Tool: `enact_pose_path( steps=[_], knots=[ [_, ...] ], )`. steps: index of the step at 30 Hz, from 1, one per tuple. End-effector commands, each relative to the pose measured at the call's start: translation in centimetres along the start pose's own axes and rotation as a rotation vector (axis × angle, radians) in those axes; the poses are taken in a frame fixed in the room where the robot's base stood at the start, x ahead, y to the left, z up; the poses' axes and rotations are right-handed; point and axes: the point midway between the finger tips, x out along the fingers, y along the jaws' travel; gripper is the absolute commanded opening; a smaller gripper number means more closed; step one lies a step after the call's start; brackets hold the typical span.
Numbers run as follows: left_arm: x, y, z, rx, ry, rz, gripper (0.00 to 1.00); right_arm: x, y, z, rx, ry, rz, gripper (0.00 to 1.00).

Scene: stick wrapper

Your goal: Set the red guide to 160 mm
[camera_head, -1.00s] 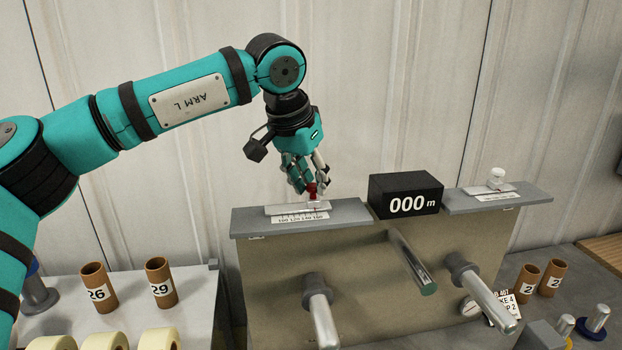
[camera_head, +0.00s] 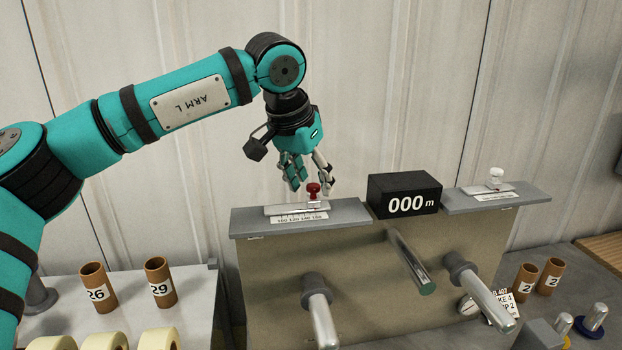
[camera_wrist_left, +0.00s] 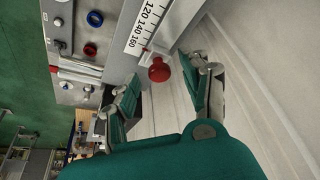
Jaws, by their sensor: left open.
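The red guide (camera_head: 313,189), a small red knob, stands on its slide on the left grey ledge (camera_head: 350,212) of the machine. Its scale (camera_head: 299,218) is marked 100 to 160, and the guide is at the right end, by the 160 mark. In the left wrist view the red guide (camera_wrist_left: 159,70) also sits by the 160 end of the scale (camera_wrist_left: 145,30). My left gripper (camera_head: 308,186) is open and empty, just behind and above the guide; in the wrist view its fingers (camera_wrist_left: 165,98) are spread apart with the guide beyond them. My right gripper is not in view.
A black display (camera_head: 405,195) reading 000 m stands right of the ledge. A second ledge with a white knob (camera_head: 496,178) is farther right. Rods stick out of the machine's front. Brown tubes (camera_head: 159,283) and cream rolls stand on the left table.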

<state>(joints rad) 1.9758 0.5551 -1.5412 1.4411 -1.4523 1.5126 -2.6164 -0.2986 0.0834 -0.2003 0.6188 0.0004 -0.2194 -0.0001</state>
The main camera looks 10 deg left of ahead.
Motion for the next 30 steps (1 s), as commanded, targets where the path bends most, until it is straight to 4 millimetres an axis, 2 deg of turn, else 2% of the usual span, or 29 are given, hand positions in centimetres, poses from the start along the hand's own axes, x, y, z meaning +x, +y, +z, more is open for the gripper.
enact_pose_path(
  steps=[5,12,18,23,30],
  knots=[
    [-2.6,0.0,-0.1,-0.001,0.005,0.000,0.47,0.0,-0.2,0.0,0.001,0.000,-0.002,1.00],
    [-7.8,0.0,-0.1,-0.001,0.006,0.000,0.47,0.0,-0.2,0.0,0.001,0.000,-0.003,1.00],
    [-10.8,0.0,-0.1,0.000,0.003,0.001,0.47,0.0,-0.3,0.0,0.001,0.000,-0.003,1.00],
    [-11.7,0.0,0.0,0.000,0.002,0.001,0.47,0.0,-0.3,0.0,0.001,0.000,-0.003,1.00],
    [-11.8,0.0,0.0,0.000,0.001,0.001,0.47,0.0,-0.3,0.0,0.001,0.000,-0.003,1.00]
  ],
)
